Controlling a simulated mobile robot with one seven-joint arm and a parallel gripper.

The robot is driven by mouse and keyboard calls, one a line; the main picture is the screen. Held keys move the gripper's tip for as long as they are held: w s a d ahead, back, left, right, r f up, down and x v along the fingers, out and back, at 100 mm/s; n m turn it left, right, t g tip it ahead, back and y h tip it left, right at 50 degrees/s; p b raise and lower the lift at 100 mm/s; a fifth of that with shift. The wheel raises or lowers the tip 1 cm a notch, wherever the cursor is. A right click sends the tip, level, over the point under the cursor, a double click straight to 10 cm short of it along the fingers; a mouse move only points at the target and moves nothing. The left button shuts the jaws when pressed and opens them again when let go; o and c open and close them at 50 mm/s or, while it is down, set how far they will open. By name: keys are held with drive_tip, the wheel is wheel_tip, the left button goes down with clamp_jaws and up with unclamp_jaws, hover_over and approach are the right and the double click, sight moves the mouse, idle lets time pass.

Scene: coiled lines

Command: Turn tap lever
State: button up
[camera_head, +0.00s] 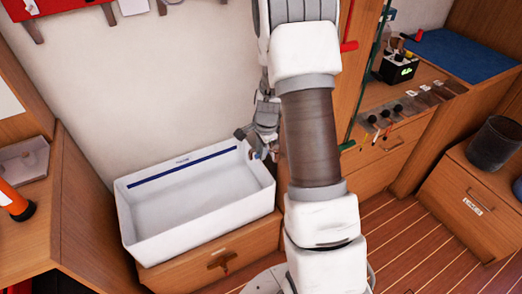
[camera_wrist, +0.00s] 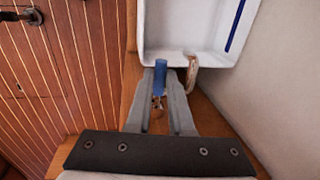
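In the wrist view, a blue upright handle (camera_wrist: 160,78), which looks like the tap lever, shows between the fingertips of my gripper (camera_wrist: 160,88). A brass-coloured part (camera_wrist: 157,103) shows below it. A curved copper-coloured piece (camera_wrist: 192,72), which looks like the spout, stands just right of the fingers by the basin's edge. My gripper looks open around the blue handle; whether a finger touches it I cannot tell. In the head view, my gripper (camera_head: 250,140) is at the right back corner of the white basin (camera_head: 190,232); the tap is mostly hidden there.
The basin sits on a wooden cabinet (camera_head: 205,265) against a pale wall (camera_head: 150,100). A wooden counter with an orange-and-black object (camera_head: 14,203) is at the left. Wooden drawers (camera_head: 375,165) and a dark bin (camera_head: 495,145) stand at the right. The striped floor is clear.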

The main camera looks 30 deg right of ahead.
clamp_jaws()
idle(1.0)
drive_tip(key=shift+s, duration=0.1)
drive_tip(key=shift+s+d+n+g+y+b, duration=0.1)
drive_tip(key=shift+s+d+n+y+b, duration=0.35)
drive_tip(key=shift+n, duration=0.9)
drive_tip(key=shift+s+d+n+g+b, duration=0.1)
drive_tip(key=shift+s+d+n+b, duration=0.1)
drive_tip(key=shift+s+n+b, duration=0.8)
drive_tip(key=shift+s+d+n+g+y+b, duration=0.1)
drive_tip(key=shift+s+d+n+y+b, duration=0.2)
drive_tip(key=shift+n, duration=1.35)
drive_tip(key=o, duration=0.6)
unclamp_jaws()
